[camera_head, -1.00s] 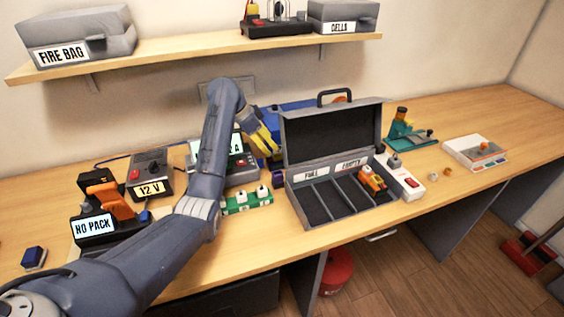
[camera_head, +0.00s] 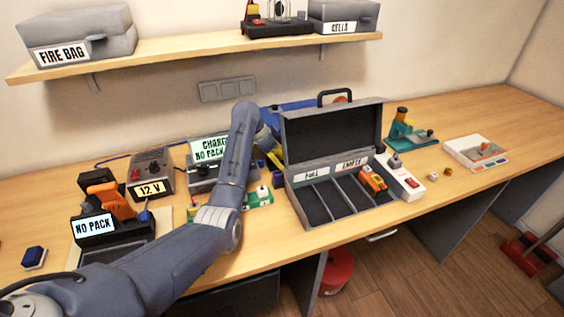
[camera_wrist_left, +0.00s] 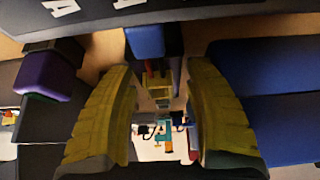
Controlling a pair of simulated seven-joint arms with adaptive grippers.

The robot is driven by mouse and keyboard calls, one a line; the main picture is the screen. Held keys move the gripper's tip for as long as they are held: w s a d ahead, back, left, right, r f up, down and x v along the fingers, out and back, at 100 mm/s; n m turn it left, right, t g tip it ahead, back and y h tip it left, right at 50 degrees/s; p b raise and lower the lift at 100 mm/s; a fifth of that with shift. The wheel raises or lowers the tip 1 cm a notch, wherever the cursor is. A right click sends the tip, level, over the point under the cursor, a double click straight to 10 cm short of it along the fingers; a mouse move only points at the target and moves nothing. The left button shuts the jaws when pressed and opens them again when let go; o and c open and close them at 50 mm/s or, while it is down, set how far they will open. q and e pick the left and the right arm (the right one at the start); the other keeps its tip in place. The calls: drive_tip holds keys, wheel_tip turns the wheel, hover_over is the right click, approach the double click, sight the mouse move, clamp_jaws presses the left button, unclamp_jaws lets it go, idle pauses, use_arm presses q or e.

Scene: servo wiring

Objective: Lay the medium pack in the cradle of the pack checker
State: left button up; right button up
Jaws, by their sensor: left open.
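My left gripper (camera_head: 275,159) is low behind my forearm, beside the left edge of the open case; only a little of its yellow fingers shows. In the left wrist view its two fingers (camera_wrist_left: 160,105) are open and apart. A blue pack (camera_wrist_left: 145,41) lies between and beyond the fingertips, not gripped. A purple pack (camera_wrist_left: 45,77) is left of them. I cannot tell which pack is the medium one. The pack checker (camera_head: 95,226) reads NO PACK and stands at the front left; my arm partly hides its cradle. My right gripper is not in view.
The open case (camera_head: 320,215) has FULL and EMPTY labels, with an orange pack (camera_head: 372,181) inside. The charger (camera_head: 208,150) and 12 V supply (camera_head: 150,174) stand at the back left. A small blue block (camera_head: 34,257) lies front left.

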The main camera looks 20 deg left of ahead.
use_arm(q)
drive_tip(key=shift+w+d+f, duration=0.1)
drive_tip(key=shift+d+f, duration=0.05)
drive_tip(key=shift+f, duration=0.1)
drive_tip(key=shift+c, duration=0.3)
clamp_jaws()
